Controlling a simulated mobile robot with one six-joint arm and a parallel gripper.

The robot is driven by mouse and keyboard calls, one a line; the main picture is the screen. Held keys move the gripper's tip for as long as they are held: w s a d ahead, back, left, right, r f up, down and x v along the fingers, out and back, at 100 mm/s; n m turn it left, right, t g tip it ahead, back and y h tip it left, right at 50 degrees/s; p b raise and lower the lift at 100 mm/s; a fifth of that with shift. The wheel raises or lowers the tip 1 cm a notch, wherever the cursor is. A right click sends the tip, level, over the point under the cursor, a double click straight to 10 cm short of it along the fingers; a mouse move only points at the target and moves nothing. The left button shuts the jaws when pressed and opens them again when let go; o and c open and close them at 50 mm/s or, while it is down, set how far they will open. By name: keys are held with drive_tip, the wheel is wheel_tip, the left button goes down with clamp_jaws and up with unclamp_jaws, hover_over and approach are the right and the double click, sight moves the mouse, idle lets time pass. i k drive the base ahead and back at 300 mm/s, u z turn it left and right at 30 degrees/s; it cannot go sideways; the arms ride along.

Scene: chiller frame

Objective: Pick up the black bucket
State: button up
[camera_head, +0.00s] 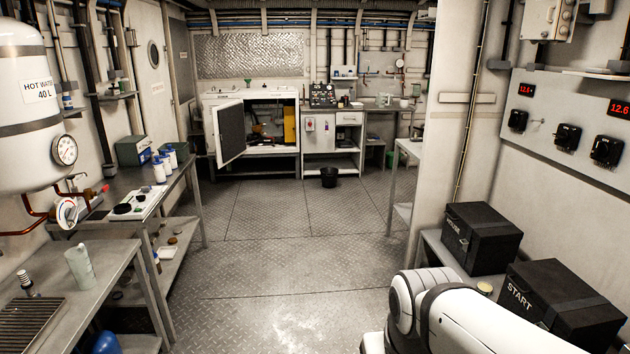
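The black bucket (329,177) stands upright on the metal floor at the far end of the room, in front of the white cabinet with open shelves. It looks small and sits apart from me across open floor. My white arm shows at the bottom right of the view, close to the camera. My gripper is out of view, so its state does not show.
An open cabinet door (230,133) swings out left of the bucket. Workbenches line the left side. At right, a low bench holds two black boxes (482,236) beside a wall partition. The plate floor (290,245) between is clear.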

sight(329, 178)
drive_tip(key=z, duration=0.05)
drive_tip(key=i, duration=3.9)
drive_tip(key=z, duration=0.2)
drive_tip(key=i, duration=1.6)
drive_tip(key=z, duration=0.15)
drive_tip(key=i, duration=3.7)
drive_tip(key=z, duration=0.1)
